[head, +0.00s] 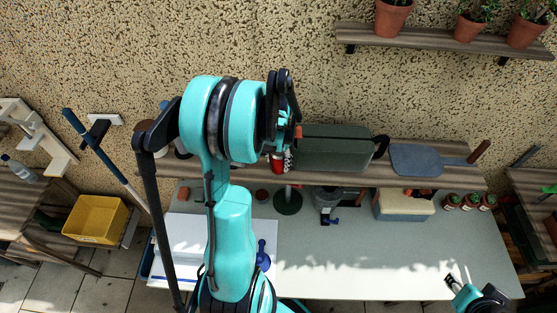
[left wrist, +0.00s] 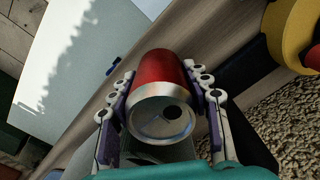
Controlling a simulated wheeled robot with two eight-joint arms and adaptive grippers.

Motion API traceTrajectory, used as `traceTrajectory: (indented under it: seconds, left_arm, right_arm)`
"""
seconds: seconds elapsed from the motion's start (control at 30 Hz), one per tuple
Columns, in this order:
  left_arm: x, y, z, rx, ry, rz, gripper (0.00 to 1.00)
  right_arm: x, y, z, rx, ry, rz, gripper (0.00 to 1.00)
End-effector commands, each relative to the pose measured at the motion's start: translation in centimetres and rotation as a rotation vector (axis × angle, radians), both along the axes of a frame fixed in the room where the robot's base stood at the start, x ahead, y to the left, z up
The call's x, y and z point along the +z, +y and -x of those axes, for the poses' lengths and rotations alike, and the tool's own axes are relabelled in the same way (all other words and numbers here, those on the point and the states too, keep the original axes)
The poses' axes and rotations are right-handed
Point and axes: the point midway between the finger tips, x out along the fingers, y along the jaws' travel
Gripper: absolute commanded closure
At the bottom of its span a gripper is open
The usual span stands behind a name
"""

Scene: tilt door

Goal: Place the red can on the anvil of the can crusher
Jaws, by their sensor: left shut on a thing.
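The red can (left wrist: 162,75) is between the two fingers of my left gripper (left wrist: 163,95) in the left wrist view, its silver end facing the camera. The gripper is shut on it. In the head view, the red can (head: 276,166) shows as a small red patch beside a finger of my left gripper (head: 284,158), in front of the shelf. My right gripper (head: 458,278) is open and empty at the lower right, over the workbench's front. A grey device with a blue handle (head: 327,203) stands on the bench; I cannot tell whether it is the can crusher. No anvil can be made out.
A dark green box (head: 333,147) stands on the shelf, right of my left gripper. A round dark green base (head: 288,201) stands below on the workbench (head: 350,255). A beige box (head: 404,206) and small jars (head: 468,201) are farther right. The bench's middle front is clear.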

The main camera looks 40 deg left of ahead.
Motion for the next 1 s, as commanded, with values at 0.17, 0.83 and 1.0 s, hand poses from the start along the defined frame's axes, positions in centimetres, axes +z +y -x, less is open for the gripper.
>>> traceTrajectory:
  seconds: [0.17, 0.83, 1.0]
  left_arm:
    - [-0.3, 0.0, 0.0, 0.000, 0.000, 0.000, 0.34]
    - [5.1, 0.0, 0.0, 0.000, 0.000, 0.000, 0.31]
    - [8.7, 0.0, 0.1, 0.000, 0.000, 0.000, 0.31]
  right_arm:
    - [-0.4, 0.0, 0.0, 0.000, 0.000, 0.000, 0.60]
    - [0.0, 0.0, 0.0, 0.000, 0.000, 0.000, 0.60]
    - [-0.1, 0.0, 0.0, 0.000, 0.000, 0.000, 0.60]
